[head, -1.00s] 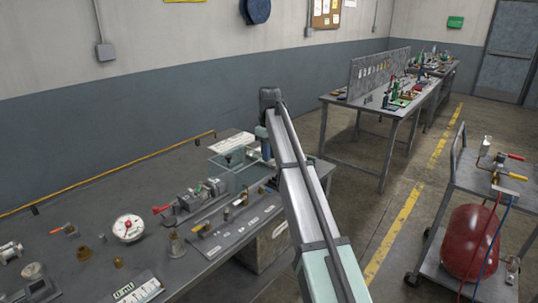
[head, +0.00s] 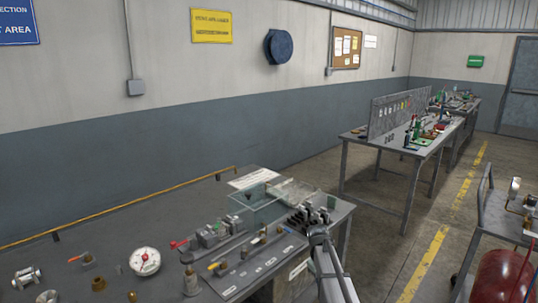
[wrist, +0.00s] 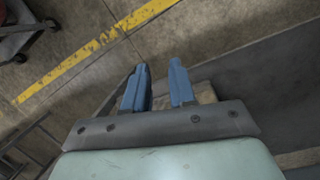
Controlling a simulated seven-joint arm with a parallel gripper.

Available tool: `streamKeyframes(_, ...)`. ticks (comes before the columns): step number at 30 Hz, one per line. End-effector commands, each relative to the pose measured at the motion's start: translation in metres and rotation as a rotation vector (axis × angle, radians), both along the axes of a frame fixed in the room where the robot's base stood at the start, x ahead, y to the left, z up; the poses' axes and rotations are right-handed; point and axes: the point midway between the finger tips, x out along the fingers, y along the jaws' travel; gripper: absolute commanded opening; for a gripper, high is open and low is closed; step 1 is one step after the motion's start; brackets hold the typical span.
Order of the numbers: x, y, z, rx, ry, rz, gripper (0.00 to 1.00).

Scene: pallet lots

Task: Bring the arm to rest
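My gripper (wrist: 158,88) shows in the wrist view with its two blue fingers apart and nothing between them. It points down toward the concrete floor, close to the edge of a grey surface.
The near bench holds a round gauge (head: 145,261), valves, fittings and a clear box (head: 262,205). A second bench (head: 440,140) stands farther back. A cart with a red tank (head: 503,277) is at right. A yellow line (wrist: 95,50) crosses the open floor.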

Motion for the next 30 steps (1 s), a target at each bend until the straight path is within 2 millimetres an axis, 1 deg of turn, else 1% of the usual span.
streamKeyframes(1,-0.017,0.001,-0.020,0.003,0.017,-0.013,0.25)
streamKeyframes(3,-0.034,0.002,-0.044,0.008,0.034,-0.030,0.25)
streamKeyframes(5,-0.049,0.003,-0.064,0.011,0.049,-0.047,0.25)
streamKeyframes(6,-0.060,0.004,-0.078,0.014,0.059,-0.058,0.25)
streamKeyframes(11,-0.104,0.006,-0.126,0.021,0.099,-0.103,0.25)
streamKeyframes(15,-0.146,0.009,-0.165,0.027,0.135,-0.143,0.25)
streamKeyframes(20,-0.196,0.012,-0.203,0.031,0.176,-0.191,0.25)
streamKeyframes(21,-0.209,0.012,-0.212,0.030,0.187,-0.203,0.25)
streamKeyframes(26,-0.262,0.016,-0.244,0.032,0.230,-0.252,0.25)
streamKeyframes(27,-0.276,0.016,-0.250,0.032,0.240,-0.266,0.25)
streamKeyframes(29,-0.296,0.017,-0.260,0.031,0.255,-0.284,0.25)
streamKeyframes(30,-0.310,0.018,-0.267,0.029,0.267,-0.297,0.25)
